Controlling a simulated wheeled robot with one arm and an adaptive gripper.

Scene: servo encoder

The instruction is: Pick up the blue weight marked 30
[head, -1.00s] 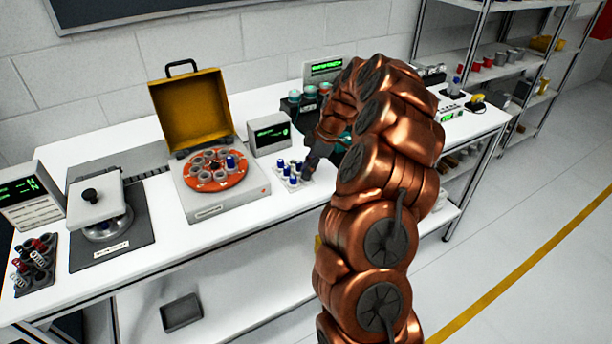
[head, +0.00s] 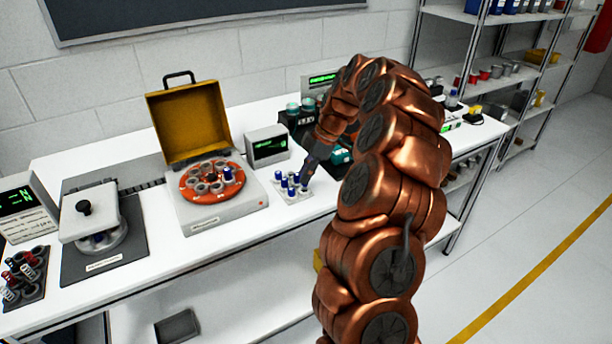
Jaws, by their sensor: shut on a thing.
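Several blue-topped weights (head: 283,183) stand upright in a small white rack (head: 294,199) on the bench, right of the orange-rotor machine. My gripper (head: 305,181) points down at the right side of this rack. It is shut on a blue weight (head: 304,189) at the rack's right edge. The fingers are small and dark here, and partly hide the weight. I cannot tell whether the weight is clear of the rack. No number can be read on any weight at this size.
The orange-rotor machine (head: 247,209) with its yellow lid open stands left of the rack. A small display box (head: 268,146) is just behind the rack. Bench in front is clear.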

